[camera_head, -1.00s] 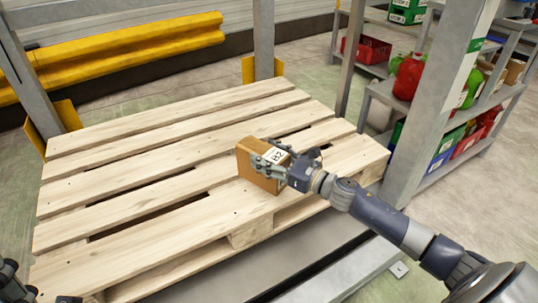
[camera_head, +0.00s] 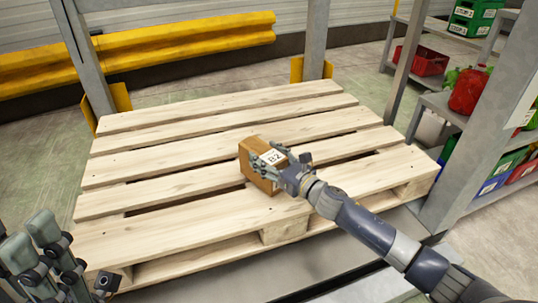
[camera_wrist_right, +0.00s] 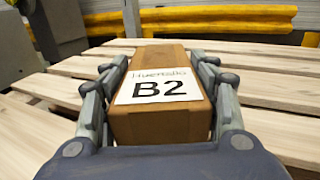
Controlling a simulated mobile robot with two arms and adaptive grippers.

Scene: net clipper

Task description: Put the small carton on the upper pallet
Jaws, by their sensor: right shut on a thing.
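The small carton (camera_head: 259,171) is a brown box with a white label reading B2; the label also shows on the carton (camera_wrist_right: 160,88) in the wrist view. My right gripper (camera_head: 270,161) is shut on it, with fingers along both sides in the wrist view (camera_wrist_right: 160,95). The carton is over the front middle of the wooden pallet (camera_head: 140,164), roughly upright. Its lower edge looks at or very near the slats; contact cannot be told. My left gripper (camera_head: 78,268) is at the lower left corner, fingers spread and empty, partly cut off.
Grey rack posts (camera_head: 314,40) with yellow feet stand behind the pallet, before a yellow barrier (camera_head: 185,40). At right, a shelf post (camera_head: 480,120) and shelves with red and green bins stand close to the pallet's right end. The slats left of and behind the carton are clear.

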